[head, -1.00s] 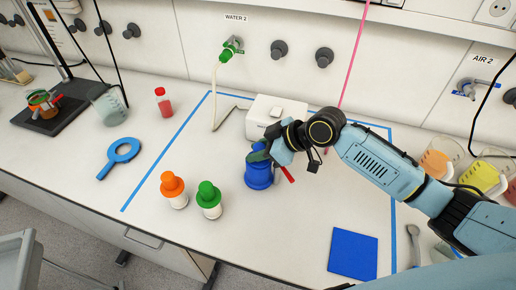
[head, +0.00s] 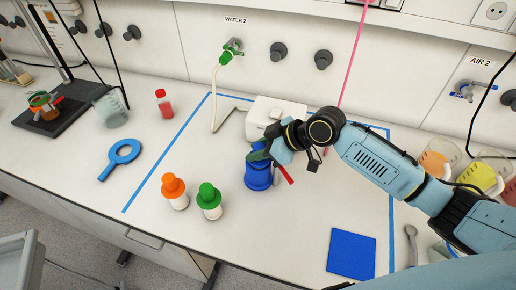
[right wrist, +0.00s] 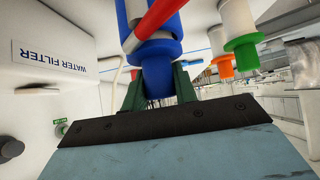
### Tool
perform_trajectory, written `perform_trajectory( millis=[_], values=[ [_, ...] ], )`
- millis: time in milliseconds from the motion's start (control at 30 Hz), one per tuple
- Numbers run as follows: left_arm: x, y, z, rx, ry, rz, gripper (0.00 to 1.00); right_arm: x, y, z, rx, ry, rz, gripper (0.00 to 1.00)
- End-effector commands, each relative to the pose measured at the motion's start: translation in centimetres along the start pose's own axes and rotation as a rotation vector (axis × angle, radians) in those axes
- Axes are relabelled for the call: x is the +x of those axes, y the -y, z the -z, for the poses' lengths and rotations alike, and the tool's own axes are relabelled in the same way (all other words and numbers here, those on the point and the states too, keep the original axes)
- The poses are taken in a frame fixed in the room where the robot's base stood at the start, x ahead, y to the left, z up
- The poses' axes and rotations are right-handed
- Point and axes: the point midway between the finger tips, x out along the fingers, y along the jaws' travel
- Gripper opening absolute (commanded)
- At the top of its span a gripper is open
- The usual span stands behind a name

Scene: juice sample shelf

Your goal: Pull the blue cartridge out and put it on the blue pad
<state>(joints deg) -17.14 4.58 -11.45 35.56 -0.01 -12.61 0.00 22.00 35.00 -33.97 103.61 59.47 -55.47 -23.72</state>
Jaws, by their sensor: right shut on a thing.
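The blue cartridge (head: 259,178) stands upright in front of the white water filter box (head: 285,106), with a red lever or handle (head: 287,175) at its side. My right gripper (head: 258,155) is shut on the cartridge near its top in the head view. In the right wrist view, upside down, the green fingers (right wrist: 158,88) sit on either side of the blue cartridge (right wrist: 160,66), and the red bar (right wrist: 152,22) crosses it. Whether the cartridge is still joined to the filter is hidden. The blue pad (head: 351,254) lies bare at the front right. My left gripper is not in view.
Orange-capped (head: 174,190) and green-capped (head: 209,201) cartridges stand to the left. A blue ring tool (head: 120,158) and a red-capped bottle (head: 163,102) are farther left. The bench between cartridge and pad is clear.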

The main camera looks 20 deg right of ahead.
Motion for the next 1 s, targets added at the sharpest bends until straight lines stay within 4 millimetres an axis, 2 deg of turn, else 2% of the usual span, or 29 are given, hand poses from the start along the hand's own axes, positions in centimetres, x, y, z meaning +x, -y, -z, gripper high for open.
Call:
perform_trajectory(
  millis=[1000],
  values=[
    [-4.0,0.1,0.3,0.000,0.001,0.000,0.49,-2.8,-0.1,3.2,-0.001,0.000,-0.002,0.00]
  ],
)
